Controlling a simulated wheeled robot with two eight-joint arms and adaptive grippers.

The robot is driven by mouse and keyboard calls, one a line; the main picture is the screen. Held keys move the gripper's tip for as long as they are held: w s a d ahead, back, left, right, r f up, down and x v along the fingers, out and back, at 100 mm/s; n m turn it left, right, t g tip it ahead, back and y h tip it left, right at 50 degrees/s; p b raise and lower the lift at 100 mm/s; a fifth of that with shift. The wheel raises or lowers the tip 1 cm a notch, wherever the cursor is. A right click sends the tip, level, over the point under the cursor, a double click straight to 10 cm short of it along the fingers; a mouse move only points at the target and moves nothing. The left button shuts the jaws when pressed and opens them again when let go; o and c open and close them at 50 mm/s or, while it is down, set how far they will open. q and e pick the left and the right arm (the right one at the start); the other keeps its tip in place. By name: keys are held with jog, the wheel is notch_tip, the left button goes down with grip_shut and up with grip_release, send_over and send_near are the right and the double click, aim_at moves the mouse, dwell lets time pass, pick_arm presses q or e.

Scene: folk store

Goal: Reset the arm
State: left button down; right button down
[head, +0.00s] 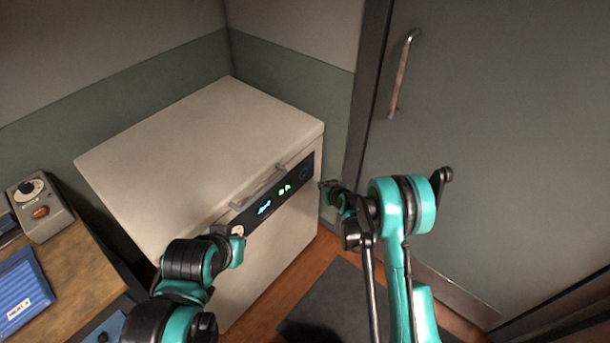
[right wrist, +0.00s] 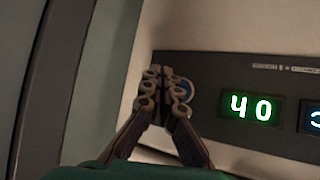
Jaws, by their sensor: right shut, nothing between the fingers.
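My right gripper (head: 328,188) is shut and empty at the right end of the black control panel (head: 262,205) on a white appliance. In the right wrist view its fingertips (right wrist: 163,82) meet in front of a round blue-ringed button (right wrist: 185,90) and partly cover it. I cannot tell whether they touch it. My left arm comes in from the lower left, and its end (head: 237,232) is near the left end of the panel. Its fingers do not show clearly.
The white appliance (head: 200,140) has a bar handle (head: 262,187) and a lit display (right wrist: 251,108). A grey door (head: 500,130) with a long handle (head: 403,75) stands at the right. A wooden desk (head: 75,265) at the left holds a control box (head: 42,215) and a blue case (head: 22,290). A dark mat (head: 325,300) lies on the floor.

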dwell(0.5)
jog(key=s+d+r+m+h, duration=0.1)
jog(key=s+d+r, duration=0.25)
jog(key=r, duration=0.35)
jog(key=s+d+r+g, duration=0.1)
jog(key=s+d+r, duration=0.1)
jog(key=s+r, duration=0.45)
jog(key=s+d+r+m+h, duration=0.1)
jog(key=s+d+r, duration=0.2)
jog(key=r, duration=0.6)
jog(key=s+d+r+m+g+h, duration=0.1)
jog(key=s+d, duration=0.3)
jog(key=s, duration=0.8)
jog(key=s+d+r+m+g+h, duration=0.1)
jog(key=s+d, duration=0.3)
jog(key=s, duration=0.9)
jog(key=shift+m, duration=0.4)
